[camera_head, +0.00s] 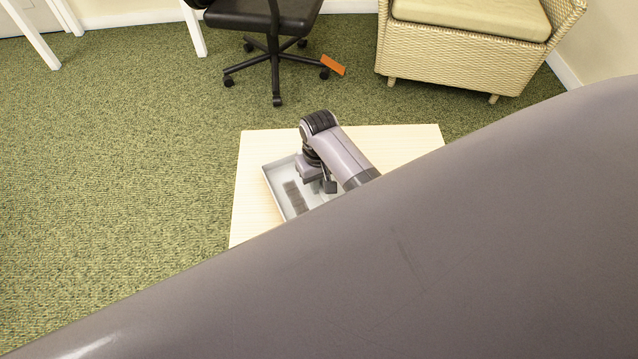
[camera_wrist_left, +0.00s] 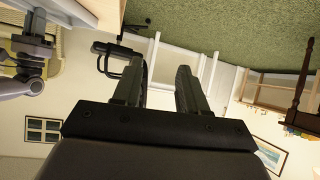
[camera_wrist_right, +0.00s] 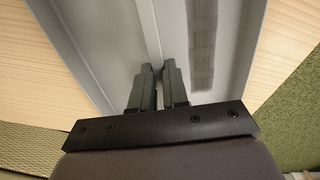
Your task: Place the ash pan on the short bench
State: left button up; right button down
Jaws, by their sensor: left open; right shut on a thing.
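The ash pan (camera_head: 273,180) is a shallow grey tray with a dark patch on its floor. In the head view it appears over the left part of the pale wooden short bench (camera_head: 262,147); I cannot tell whether it touches the top. My right gripper (camera_head: 328,187) is shut on the pan's wall. In the right wrist view its fingers (camera_wrist_right: 158,88) close on the grey wall of the pan (camera_wrist_right: 118,40), with bench wood (camera_wrist_right: 35,75) on both sides. My left gripper (camera_wrist_left: 160,88) is open and empty in the left wrist view; the head view does not show it.
A black swivel chair (camera_head: 270,20) and a wicker armchair (camera_head: 465,45) stand behind the bench. An orange item (camera_head: 333,65) lies by the chair base. Green carpet (camera_head: 120,170) is clear to the left. My own large grey arm part covers the lower right of the head view.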

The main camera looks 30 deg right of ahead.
jog(key=c, duration=1.1)
grip_release()
